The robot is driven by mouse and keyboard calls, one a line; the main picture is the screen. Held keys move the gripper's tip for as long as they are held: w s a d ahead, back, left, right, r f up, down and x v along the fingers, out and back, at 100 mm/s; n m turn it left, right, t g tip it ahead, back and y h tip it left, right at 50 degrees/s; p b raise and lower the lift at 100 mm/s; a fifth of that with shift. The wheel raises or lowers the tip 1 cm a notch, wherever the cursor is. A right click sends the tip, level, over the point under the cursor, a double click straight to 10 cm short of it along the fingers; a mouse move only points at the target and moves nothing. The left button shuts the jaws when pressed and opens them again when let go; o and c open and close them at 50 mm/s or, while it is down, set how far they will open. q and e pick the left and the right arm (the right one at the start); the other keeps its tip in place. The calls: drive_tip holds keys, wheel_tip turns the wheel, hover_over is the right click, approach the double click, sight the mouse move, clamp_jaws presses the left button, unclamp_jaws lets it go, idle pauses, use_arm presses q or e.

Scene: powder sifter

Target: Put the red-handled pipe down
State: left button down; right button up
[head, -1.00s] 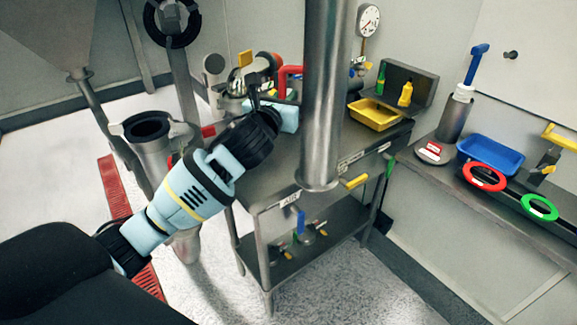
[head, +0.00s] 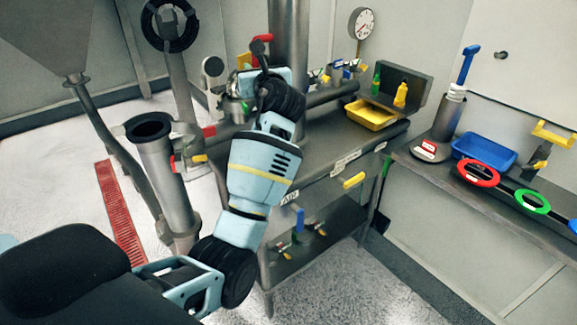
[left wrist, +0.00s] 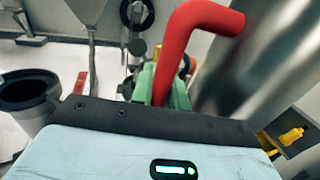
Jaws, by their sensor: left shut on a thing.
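The red-handled pipe (head: 289,40) is a tall, thick steel tube standing roughly upright over the back left of the steel table (head: 327,160). Its red handle (head: 262,38) sticks out at its left side. In the left wrist view the red handle (left wrist: 178,50) rises from between the green fingers, with the steel tube (left wrist: 235,75) to its right. My left gripper (head: 258,58) is shut on the handle. My right gripper is not in view.
A yellow tray (head: 371,114) and small bottles sit at the table's back right. A horizontal steel pipe (head: 335,95) lies across the back. A black-rimmed funnel tube (head: 165,175) stands left. A side bench holds a blue tray (head: 484,150) and colored rings. The table's front middle looks clear.

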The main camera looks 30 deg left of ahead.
use_arm(q)
drive_tip(key=shift+s+a+r+n+g+y, duration=0.2)
drive_tip(key=shift+s+r+n+g+y, duration=0.1)
drive_tip(key=shift+r, duration=0.1)
drive_tip(key=shift+s+a+r+n+g+y, duration=0.15)
drive_tip(key=shift+a+r+n+g+y, duration=0.05)
drive_tip(key=shift+r+n+g+y, duration=0.15)
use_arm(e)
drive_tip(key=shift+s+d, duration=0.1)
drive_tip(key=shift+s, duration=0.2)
use_arm(q)
drive_tip(key=shift+f, duration=0.1)
